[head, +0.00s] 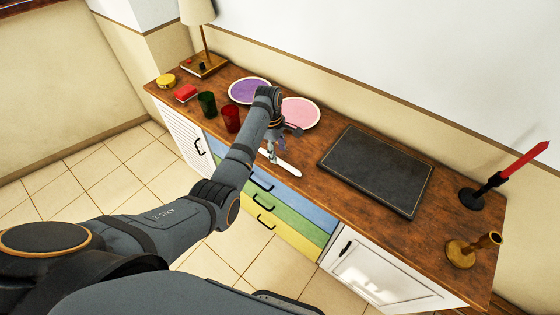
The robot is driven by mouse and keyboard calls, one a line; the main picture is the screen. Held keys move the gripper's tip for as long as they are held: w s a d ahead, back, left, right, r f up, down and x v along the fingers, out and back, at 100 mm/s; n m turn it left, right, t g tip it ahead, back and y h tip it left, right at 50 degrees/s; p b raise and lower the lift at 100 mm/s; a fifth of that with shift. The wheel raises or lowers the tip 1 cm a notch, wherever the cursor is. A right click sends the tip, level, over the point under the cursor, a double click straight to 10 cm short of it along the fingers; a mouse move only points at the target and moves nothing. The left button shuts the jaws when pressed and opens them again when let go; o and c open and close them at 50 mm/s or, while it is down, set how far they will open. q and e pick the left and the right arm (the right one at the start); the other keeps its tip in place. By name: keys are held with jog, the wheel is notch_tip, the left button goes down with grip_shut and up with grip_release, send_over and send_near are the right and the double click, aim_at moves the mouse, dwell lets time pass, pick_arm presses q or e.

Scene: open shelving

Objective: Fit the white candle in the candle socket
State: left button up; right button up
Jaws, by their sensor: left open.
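The white candle (287,167) lies on its side along the front edge of the wooden cabinet top, left of the dark board. My left gripper (271,155) is open over the left part of the candle, pointing down; I cannot tell whether its fingers touch it. A brass candle holder (461,253) with an empty cup-shaped socket (491,240) stands near the right front corner of the top. A black holder (472,198) behind it carries a tilted red candle (525,160). My right gripper is not in view.
A dark flat board (377,170) lies between the white candle and the holders. A pink plate (300,113), purple plate (248,91), red cup (230,119) and green cup (207,104) stand behind and left of my gripper. A lamp (205,45) is at the far left.

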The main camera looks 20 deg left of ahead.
aim_at(280, 160)
pick_arm(q)
jog(key=shift+s+d+f, duration=0.1)
jog(key=shift+d+f, duration=0.1)
jog(key=shift+f, duration=0.7)
jog(key=shift+s+d+f, duration=0.1)
jog(key=shift+d+f, duration=0.05)
jog(key=shift+f, duration=0.75)
grip_shut()
